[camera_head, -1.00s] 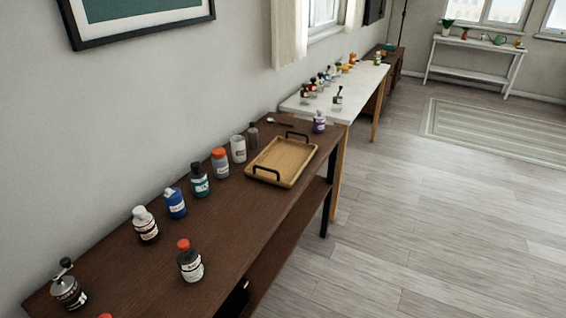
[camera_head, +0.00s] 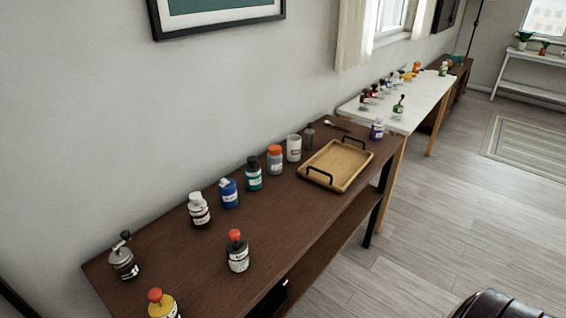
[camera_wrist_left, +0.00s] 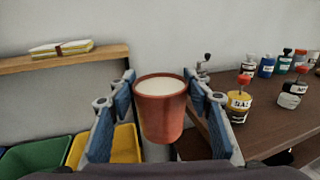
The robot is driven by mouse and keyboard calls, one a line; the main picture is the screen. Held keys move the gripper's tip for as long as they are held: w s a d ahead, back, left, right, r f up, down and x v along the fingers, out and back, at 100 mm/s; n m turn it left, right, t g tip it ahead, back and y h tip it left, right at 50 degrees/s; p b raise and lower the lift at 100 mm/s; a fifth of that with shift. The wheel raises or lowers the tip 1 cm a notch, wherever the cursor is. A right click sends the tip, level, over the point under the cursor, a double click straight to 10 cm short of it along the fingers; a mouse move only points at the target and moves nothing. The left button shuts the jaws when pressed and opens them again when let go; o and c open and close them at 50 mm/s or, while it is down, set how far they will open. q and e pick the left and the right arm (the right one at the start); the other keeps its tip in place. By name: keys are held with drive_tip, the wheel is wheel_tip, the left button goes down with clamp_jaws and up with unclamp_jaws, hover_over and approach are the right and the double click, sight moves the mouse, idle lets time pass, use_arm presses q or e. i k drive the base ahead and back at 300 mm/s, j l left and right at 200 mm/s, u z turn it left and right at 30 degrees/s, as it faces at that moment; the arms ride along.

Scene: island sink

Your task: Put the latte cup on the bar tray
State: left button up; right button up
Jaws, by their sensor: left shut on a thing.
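The latte cup (camera_wrist_left: 161,118), a terracotta-red cup with pale liquid inside, is upright in the left wrist view. My left gripper (camera_wrist_left: 160,100) is shut on it, with a blue finger pad on each side. The bar tray (camera_head: 322,176) is a light wooden tray with two black handles, lying on the far part of the dark brown table in the head view. The tray is empty. The cup and my left gripper are outside the head view. My right gripper is not in view.
The dark table (camera_head: 290,218) bears a row of bottles along the wall. A yellow bottle (camera_head: 162,306), a dark red-capped bottle (camera_head: 238,252) and a grinder (camera_head: 124,262) stand nearer. A white table (camera_head: 425,100) stands beyond. Open floor (camera_head: 440,215) lies to the right.

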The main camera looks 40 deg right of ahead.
sight(345, 157)
drive_tip(key=l+u, duration=0.45)
drive_tip(key=l, duration=0.2)
drive_tip(key=l+u, duration=0.45)
drive_tip(key=l, duration=0.25)
drive_tip(key=k+l+u, duration=0.15)
drive_tip(key=l+u, duration=0.25)
drive_tip(key=l, duration=0.2)
drive_tip(key=k+l, duration=0.15)
drive_tip(key=l, duration=0.25)
drive_tip(key=k+l+u, duration=0.15)
drive_tip(key=l, duration=0.3)
drive_tip(key=k+l, duration=0.15)
drive_tip(key=l, duration=0.25)
drive_tip(key=k+l+u, duration=0.15)
drive_tip(key=l, duration=0.25)
drive_tip(key=k+l, duration=0.15)
drive_tip(key=l, duration=0.25)
drive_tip(key=k+l, duration=0.15)
drive_tip(key=l, duration=0.2)
drive_tip(key=k+l, duration=0.2)
drive_tip(key=l, duration=0.2)
drive_tip(key=k+l, duration=0.15)
drive_tip(key=l, duration=0.2)
drive_tip(key=k+l, duration=0.15)
drive_tip(key=l, duration=0.25)
drive_tip(key=u, duration=0.05)
